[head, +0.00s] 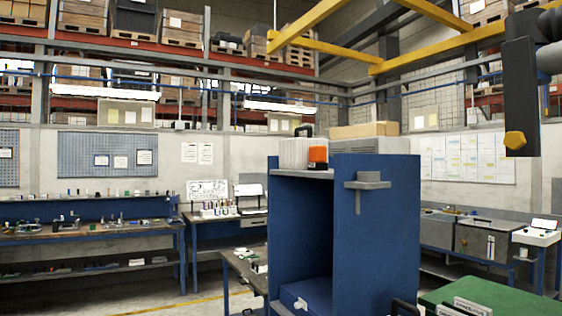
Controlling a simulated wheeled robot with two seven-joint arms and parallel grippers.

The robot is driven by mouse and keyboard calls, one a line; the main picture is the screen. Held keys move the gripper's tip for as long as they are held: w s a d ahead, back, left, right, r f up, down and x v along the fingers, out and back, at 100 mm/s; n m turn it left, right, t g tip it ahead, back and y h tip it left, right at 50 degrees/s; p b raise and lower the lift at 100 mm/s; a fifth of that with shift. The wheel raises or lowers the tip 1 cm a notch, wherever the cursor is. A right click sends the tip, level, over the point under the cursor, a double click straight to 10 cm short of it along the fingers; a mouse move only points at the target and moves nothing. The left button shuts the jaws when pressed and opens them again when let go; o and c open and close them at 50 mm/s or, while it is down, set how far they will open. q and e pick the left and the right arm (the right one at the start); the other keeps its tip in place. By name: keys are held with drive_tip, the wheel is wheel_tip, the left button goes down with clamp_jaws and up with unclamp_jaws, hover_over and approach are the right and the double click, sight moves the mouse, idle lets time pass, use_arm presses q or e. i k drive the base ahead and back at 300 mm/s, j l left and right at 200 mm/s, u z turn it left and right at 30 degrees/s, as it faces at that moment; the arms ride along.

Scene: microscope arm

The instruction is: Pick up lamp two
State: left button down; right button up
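I cannot pick out lamp two with certainty in the head view. A dark upright block (520,85) with a yellow hexagonal knob (515,140) at its lower end hangs in from the upper right, joined to a grey rounded piece at the picture's edge. I cannot tell whether it is a lamp. A small orange item (318,153) stands on top of the blue cabinet (377,215), beside a white ribbed box (293,153). Neither of my grippers shows.
The open-fronted blue cabinet stands close ahead, with a grey bracket (367,183) on its side. A green surface (500,295) lies at the lower right. Workbenches (90,234) line the back wall. Yellow beams (425,55) cross overhead. Floor shows at the lower left.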

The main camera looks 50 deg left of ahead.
sight(317, 153)
drive_tip(key=u, duration=1.35)
drive_tip(key=z, duration=0.4)
drive_tip(key=i+j+z, duration=0.1)
drive_tip(key=j+z, duration=0.9)
drive_tip(key=j, duration=0.75)
drive_tip(key=k+j+z, duration=0.1)
drive_tip(key=j, duration=0.75)
drive_tip(key=j+z, duration=0.1)
drive_tip(key=j, duration=0.75)
drive_tip(key=k, duration=0.05)
